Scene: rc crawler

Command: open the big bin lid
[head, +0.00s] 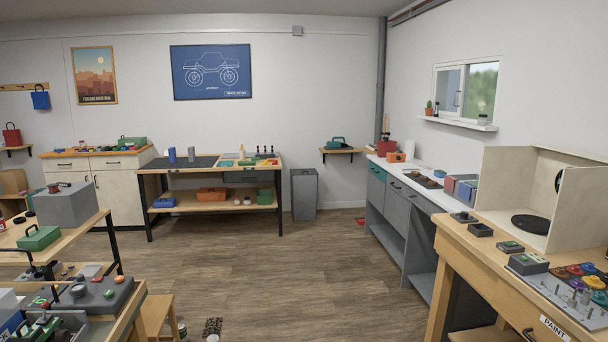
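A tall grey bin (304,197) stands on the floor by the back wall, just right of the long workbench. Its flat grey lid (304,172) looks shut on top. The bin is small and far off, so I cannot make out a hinge. Neither of my grippers shows in the head view.
The workbench (210,163) stands left of the bin, and a small wall shelf (341,151) hangs to its right. A grey counter (405,185) and wooden paint table (450,225) line the right. Cluttered tables (75,238) stand at left. The wooden floor (290,265) between is mostly clear.

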